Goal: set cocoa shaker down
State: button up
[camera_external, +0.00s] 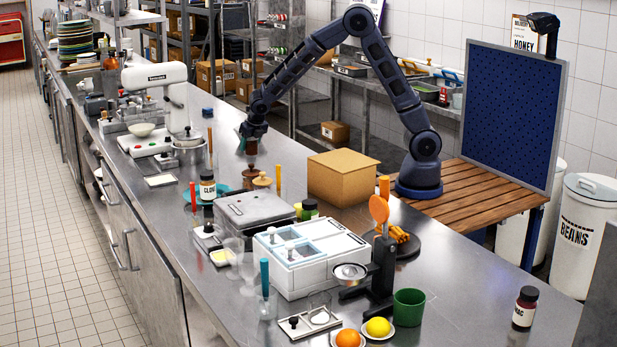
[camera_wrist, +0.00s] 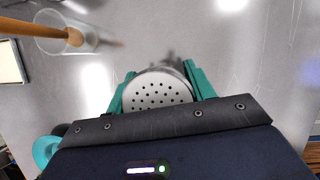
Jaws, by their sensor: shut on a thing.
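The cocoa shaker shows in the wrist view as a round silver lid (camera_wrist: 158,92) with many small holes. The teal fingers of my gripper (camera_wrist: 158,72) press on its two sides and are shut on it. In the external view my gripper (camera_external: 250,137) points down over the steel counter at mid-length, and the shaker's brown body (camera_external: 251,149) shows below the fingers.
A glass with a wooden stick (camera_wrist: 75,38) stands at the upper left of the wrist view. The counter (camera_external: 222,118) behind is mostly bare.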

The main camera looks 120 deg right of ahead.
jog(key=shift+f, duration=2.75)
jog(key=shift+f, duration=0.1)
jog(key=o, duration=1.1)
jog(key=shift+c, duration=0.2)
jog(key=s+a+r+m+t, duration=0.1)
jog(key=s+a+r+m, duration=0.1)
jog(key=a+r, duration=0.7)
jog(key=s+a+r+m, duration=0.2)
jog(key=a+r, duration=0.4)
jog(key=r, duration=0.4)
jog(key=s+a+r+m+t+y, duration=0.1)
jog(key=s+a+r+m, duration=0.2)
jog(key=a, duration=0.3)
jog(key=s+a+r+m+y, duration=0.1)
jog(key=s+a+r+m, duration=0.25)
jog(key=a, duration=0.35)
jog(key=s+a+r+m+t+y, duration=0.1)
jog(key=s+a+r+m+y, duration=0.1)
jog(key=s+a+m, duration=0.7)
jog(key=s+a, duration=0.7)
jog(key=s, duration=0.3)
jog(key=shift+a+r+t+y, duration=0.15)
jog(key=shift+a+t+y, duration=0.15)
jog(key=shift+t, duration=0.1)
